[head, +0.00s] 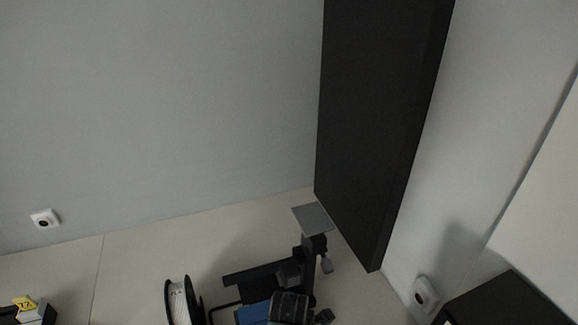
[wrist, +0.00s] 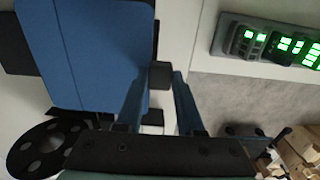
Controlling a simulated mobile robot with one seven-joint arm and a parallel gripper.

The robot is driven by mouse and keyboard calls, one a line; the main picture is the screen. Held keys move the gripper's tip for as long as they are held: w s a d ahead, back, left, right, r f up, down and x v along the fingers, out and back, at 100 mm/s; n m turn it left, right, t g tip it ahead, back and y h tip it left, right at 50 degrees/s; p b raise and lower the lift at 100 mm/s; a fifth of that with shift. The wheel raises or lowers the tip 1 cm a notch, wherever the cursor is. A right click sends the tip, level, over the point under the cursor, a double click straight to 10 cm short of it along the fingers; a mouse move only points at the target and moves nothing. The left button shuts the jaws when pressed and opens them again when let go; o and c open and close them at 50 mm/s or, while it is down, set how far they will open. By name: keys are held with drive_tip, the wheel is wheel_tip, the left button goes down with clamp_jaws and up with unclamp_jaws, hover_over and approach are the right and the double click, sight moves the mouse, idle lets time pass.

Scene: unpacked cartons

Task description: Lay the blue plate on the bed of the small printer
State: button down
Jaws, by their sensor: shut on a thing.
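The blue plate (wrist: 90,50) fills the upper left of the wrist view. A small part of the blue plate (head: 254,313) also shows at the bottom of the head view. My gripper (wrist: 160,78) is shut on it, with a small dark block between the fingertips at the plate's right edge. In the head view my dark wrist covers much of that spot. The small printer (head: 262,273) is a black frame at the bottom middle of the head view, with a grey square on top. Its bed is hidden, and I cannot tell the gap below the plate.
A white spool with black flanges (head: 180,302) stands left of the printer. A tall black panel (head: 375,120) rises behind it on the right. A box with a yellow tag (head: 25,303) is at lower left. A green-lit device (wrist: 270,42) and cartons (wrist: 298,150) show in the wrist view.

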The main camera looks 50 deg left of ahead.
drive_tip(key=shift+f+b, duration=0.75)
drive_tip(key=shift+f, duration=0.35)
drive_tip(key=shift+c, duration=2.2)
unclamp_jaws()
drive_tip(key=shift+r, duration=0.1)
drive_tip(key=shift+r+p, duration=1.65)
drive_tip(key=shift+p, duration=0.2)
wheel_tip(320, 180, up, 13)
drive_tip(key=shift+d+f, duration=0.1)
